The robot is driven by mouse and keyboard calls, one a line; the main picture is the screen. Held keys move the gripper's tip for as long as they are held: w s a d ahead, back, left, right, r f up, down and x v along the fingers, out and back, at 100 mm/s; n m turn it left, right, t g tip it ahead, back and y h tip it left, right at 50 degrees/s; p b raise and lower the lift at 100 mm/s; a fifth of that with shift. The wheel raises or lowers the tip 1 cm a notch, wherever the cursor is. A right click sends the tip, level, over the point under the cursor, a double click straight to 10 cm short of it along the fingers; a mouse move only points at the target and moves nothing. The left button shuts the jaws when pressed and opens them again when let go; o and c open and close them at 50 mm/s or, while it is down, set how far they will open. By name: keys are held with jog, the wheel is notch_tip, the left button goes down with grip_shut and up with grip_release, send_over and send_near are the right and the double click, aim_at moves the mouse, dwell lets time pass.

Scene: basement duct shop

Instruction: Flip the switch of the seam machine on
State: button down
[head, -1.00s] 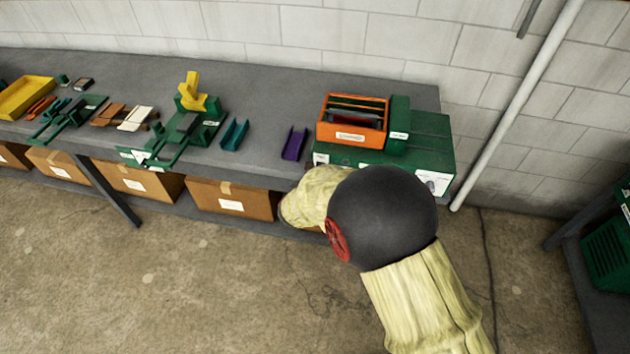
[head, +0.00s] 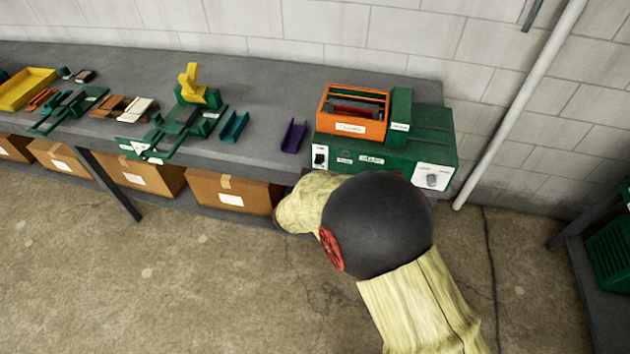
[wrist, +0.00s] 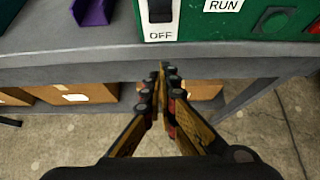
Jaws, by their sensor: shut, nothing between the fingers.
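The seam machine (head: 430,130) is a green box with an orange open-topped frame (head: 351,128) on it, at the right end of the bench. Its switch (head: 319,159) is black on a white plate at the left of the front face. In the wrist view the switch (wrist: 160,10) is at the top, cut off by the picture edge, with OFF printed below it. My gripper (wrist: 164,70) is shut and empty. Its fingertips appear just below the switch plate and do not visibly touch it. In the head view my arm hides the gripper.
A purple channel piece (head: 294,136) lies left of the machine. The bench edge (wrist: 70,52) runs below the switch. Cardboard boxes (head: 232,192) stand underneath.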

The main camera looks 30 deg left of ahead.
jog(key=r+p+v, duration=0.1)
jog(key=v, duration=0.8)
jog(key=shift+w+a+r, duration=0.2)
jog(key=shift+w, duration=0.1)
